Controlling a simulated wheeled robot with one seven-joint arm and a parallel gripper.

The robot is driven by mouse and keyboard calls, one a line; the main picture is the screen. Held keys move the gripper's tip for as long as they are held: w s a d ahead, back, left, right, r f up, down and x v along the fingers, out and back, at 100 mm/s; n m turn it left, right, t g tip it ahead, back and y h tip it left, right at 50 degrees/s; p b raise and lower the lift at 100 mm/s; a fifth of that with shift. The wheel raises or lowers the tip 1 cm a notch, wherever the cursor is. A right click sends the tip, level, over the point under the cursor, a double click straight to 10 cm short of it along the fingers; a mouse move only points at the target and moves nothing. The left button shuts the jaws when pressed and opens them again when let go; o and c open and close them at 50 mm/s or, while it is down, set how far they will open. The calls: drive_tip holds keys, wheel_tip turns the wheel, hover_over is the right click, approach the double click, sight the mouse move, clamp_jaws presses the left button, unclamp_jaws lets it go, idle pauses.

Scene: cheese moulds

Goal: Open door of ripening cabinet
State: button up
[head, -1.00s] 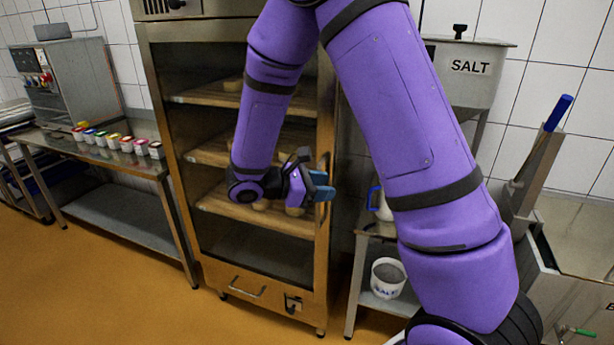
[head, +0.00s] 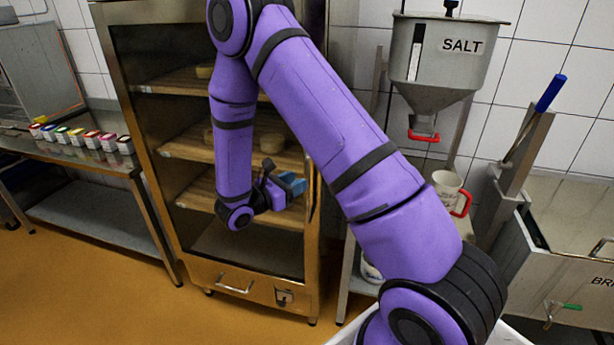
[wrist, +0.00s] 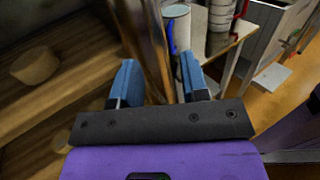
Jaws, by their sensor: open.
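The ripening cabinet (head: 137,125) has a brass-coloured frame and a glazed front, with wooden shelves and cheeses behind it. Its door looks shut. The vertical door handle (head: 312,190) runs along the right edge of the front. My gripper (head: 291,185) is in front of that right edge, close to the handle. In the wrist view my gripper (wrist: 160,82) is open, with blue fingers apart. A vertical metal bar, seemingly the handle (wrist: 148,45), passes between or just beyond the fingers; I cannot tell whether they touch it.
A steel table (head: 75,150) with several coloured-lid pots stands left of the cabinet. A salt hopper (head: 430,75), a white mug with red handle (head: 447,190) and a steel brine tank (head: 560,255) are on the right. The orange floor (head: 120,300) in front is clear.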

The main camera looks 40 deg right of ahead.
drive_tip(key=shift+w+d, duration=0.2)
drive_tip(key=shift+d, duration=2.2)
clamp_jaws()
